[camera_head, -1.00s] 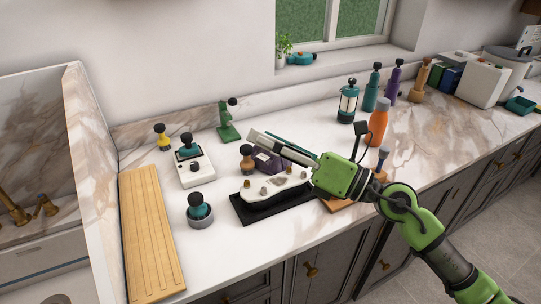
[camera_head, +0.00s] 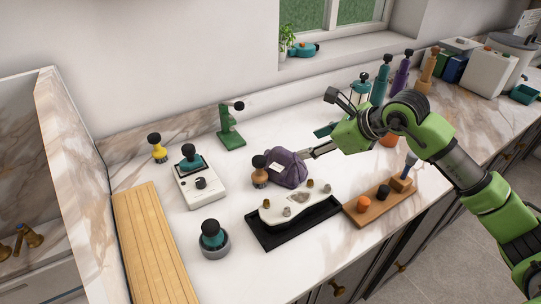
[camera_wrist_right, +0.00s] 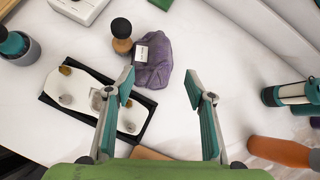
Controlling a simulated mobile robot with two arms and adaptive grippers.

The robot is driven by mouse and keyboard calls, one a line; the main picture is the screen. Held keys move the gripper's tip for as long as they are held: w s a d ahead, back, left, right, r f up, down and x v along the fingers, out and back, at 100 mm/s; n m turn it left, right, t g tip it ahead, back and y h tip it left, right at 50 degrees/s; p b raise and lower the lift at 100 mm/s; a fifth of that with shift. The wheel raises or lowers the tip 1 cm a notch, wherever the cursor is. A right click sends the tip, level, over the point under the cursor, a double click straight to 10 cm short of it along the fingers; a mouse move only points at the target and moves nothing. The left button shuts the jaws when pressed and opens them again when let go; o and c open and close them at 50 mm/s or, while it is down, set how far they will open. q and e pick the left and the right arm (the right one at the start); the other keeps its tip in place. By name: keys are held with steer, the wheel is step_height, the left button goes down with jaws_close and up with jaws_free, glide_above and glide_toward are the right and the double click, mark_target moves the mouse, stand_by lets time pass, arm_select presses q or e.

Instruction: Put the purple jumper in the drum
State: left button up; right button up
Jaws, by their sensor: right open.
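The purple jumper (camera_head: 289,169) is a folded bundle with a pale label, lying on the white marble counter. It also shows in the right wrist view (camera_wrist_right: 155,62), just beyond the fingertips. My right gripper (camera_head: 302,155) is open and empty, reaching in from the right beside the jumper. In the right wrist view its two fingers (camera_wrist_right: 160,82) are spread wide, with the jumper nearer the left fingertip. I cannot tell if a finger touches it. I cannot make out a drum for certain in these views. My left gripper is not in view.
A brown, black-topped knob (camera_head: 260,173) stands close against the jumper's left. In front is a black tray (camera_head: 266,238) bearing a white piece. A wooden block (camera_head: 368,217), a white device (camera_head: 201,195) and an orange bottle (camera_wrist_right: 280,150) stand around. The counter's left-back middle is fairly clear.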

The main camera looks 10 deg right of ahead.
steer(key=p, duration=0.3)
glide_toward(290, 153)
steer(key=x, duration=0.4)
steer(key=shift+w+a, duration=0.15)
steer(key=shift+a, duration=0.15)
steer(key=shift+w+a+f, duration=0.15)
steer(key=shift+w+f, duration=0.1)
steer(key=shift+p+x, duration=0.65)
steer(key=shift+x, duration=0.25)
steer(key=shift+p+x, duration=0.4)
steer(key=shift+x, duration=0.75)
steer(key=shift+w+f, duration=0.15)
steer(key=shift+f, duration=0.25)
steer(key=shift+w+f, duration=0.15)
jaws_close()
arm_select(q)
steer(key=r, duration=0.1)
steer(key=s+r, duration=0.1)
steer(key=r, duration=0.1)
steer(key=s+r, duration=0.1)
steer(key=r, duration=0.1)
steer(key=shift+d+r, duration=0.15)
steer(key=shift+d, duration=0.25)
